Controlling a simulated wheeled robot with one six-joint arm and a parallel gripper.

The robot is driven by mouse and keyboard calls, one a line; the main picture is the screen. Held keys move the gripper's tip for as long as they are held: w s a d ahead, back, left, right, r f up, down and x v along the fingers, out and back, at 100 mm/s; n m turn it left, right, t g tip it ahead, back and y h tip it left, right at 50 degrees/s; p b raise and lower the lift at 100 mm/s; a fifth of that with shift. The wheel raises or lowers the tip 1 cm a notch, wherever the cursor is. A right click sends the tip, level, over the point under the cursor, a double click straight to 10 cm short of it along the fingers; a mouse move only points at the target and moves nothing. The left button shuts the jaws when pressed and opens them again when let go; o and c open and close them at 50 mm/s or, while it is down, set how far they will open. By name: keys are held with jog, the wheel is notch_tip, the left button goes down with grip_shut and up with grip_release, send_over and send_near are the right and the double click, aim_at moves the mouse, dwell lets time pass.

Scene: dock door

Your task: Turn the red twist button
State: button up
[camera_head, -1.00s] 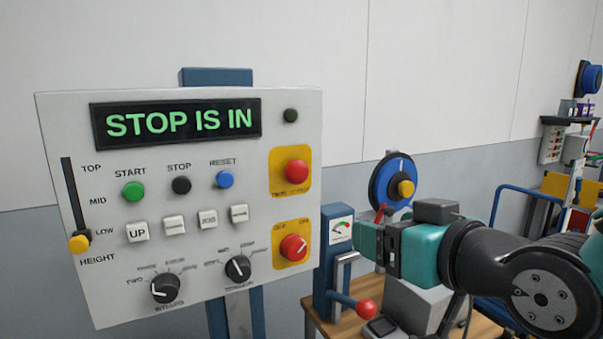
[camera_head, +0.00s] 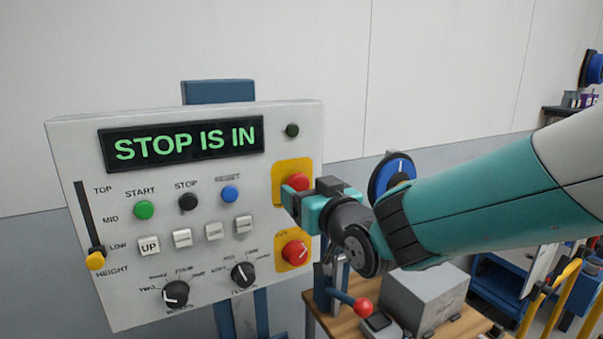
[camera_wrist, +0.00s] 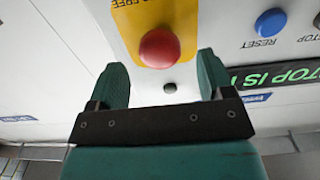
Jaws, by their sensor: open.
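The red twist button (camera_head: 298,182) is a round red mushroom head on a yellow plate (camera_head: 280,170) at the upper right of the panel. In the head view my gripper (camera_head: 293,203) is right by it and covers the lower part of the plate. In the wrist view, which looks upside down, the button (camera_wrist: 159,48) lies just ahead of the fingertips, centred across the gap. My gripper (camera_wrist: 160,70) is open with nothing between its fingers. The panel display (camera_head: 185,143) reads "STOP IS IN".
Below on the panel is a red knob (camera_head: 294,252) on another yellow plate. Green (camera_head: 144,210), black (camera_head: 188,201) and blue (camera_head: 230,194) buttons sit to the left. A red-balled lever (camera_head: 363,307) and a grey box (camera_head: 425,298) stand below my arm.

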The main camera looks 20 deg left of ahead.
aim_at(298, 185)
jog(key=shift+p+x, duration=0.35)
jog(key=shift+x, duration=0.95)
jog(key=c, duration=0.9)
jog(key=shift+c, duration=0.2)
